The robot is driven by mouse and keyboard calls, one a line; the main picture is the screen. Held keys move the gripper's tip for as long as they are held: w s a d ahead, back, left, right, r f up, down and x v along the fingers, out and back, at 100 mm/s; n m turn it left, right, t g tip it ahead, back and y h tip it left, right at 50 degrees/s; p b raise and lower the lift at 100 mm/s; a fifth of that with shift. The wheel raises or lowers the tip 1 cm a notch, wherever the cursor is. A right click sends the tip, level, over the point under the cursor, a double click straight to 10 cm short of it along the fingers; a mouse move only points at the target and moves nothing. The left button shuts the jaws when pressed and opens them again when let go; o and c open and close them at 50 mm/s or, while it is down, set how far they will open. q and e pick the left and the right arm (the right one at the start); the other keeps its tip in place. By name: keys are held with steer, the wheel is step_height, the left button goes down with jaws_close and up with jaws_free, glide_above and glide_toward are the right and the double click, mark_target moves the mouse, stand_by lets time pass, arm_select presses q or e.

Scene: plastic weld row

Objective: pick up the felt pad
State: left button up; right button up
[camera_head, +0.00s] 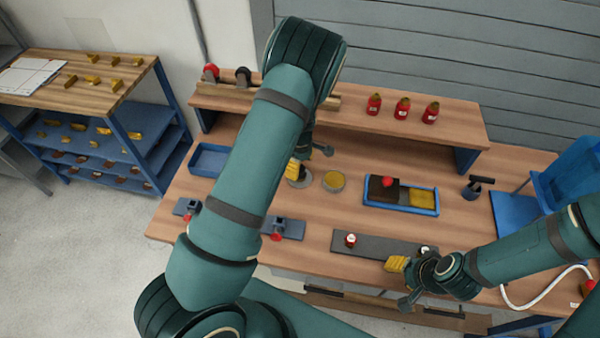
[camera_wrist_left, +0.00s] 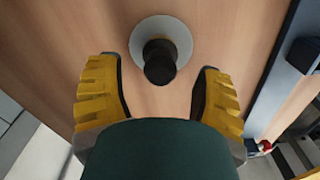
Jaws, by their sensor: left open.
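I cannot tell for certain which object is the felt pad. In the left wrist view a pale grey disc (camera_wrist_left: 178,32) lies on the wooden bench, with a short black cylinder (camera_wrist_left: 159,62) standing on it. My left gripper (camera_wrist_left: 160,68) is open, its yellow fingers to either side of the cylinder and apart from it. In the head view the left gripper (camera_head: 294,168) is partly hidden by my arm, near that disc (camera_head: 305,181). A round piece with a yellowish top (camera_head: 333,181) lies just to its right. My right gripper (camera_head: 398,264) is over the front edge; its opening is unclear.
A blue tray (camera_head: 436,208) holds a dark block (camera_head: 382,190), a red item and yellow pieces. A raised shelf (camera_head: 350,117) carries red bottles (camera_head: 402,107). A grey strip (camera_head: 378,245) and a vise-like fixture (camera_head: 280,228) lie in front. An empty-looking blue tray (camera_head: 208,160) sits left.

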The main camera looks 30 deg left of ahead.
arm_select(q)
steer(key=shift+f, duration=0.65)
jaws_close()
steer(key=shift+r, duration=0.15)
step_height(320, 180, up, 10)
steer(key=shift+f+p, duration=0.1)
steer(key=shift+p, duration=0.4)
steer(key=c, duration=0.7)
jaws_free()
jaws_close()
